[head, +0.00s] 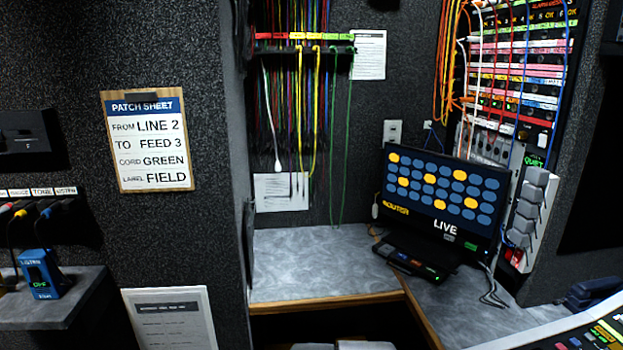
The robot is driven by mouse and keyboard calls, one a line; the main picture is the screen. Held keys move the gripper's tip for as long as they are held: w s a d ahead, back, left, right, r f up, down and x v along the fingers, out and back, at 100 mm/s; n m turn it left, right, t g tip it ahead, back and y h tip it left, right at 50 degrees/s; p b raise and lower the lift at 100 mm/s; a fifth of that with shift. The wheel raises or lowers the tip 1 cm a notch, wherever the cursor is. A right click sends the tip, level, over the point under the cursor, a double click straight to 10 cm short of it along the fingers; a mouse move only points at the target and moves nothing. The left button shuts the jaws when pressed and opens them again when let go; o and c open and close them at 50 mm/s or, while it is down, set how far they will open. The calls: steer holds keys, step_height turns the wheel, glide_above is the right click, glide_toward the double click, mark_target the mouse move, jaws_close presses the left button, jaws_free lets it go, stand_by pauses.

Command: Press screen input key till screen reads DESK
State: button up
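The screen (440,195) stands on the grey corner counter, right of centre, and is lit. It shows rows of blue and yellow dots, the word ROUTER in yellow and the word LIVE in large white letters. A low dark key box (412,263) sits in front of the screen's base. It has a row of small coloured keys or labels, too small to read, so I cannot tell which is the screen input key. My gripper is not in this view.
The grey counter (310,262) is mostly clear left of the screen. A patch panel (515,85) with cables rises behind at the right. A sloped console (590,335) occupies the lower right corner. A patch sheet clipboard (147,140) hangs on the left wall, above a small shelf (50,305).

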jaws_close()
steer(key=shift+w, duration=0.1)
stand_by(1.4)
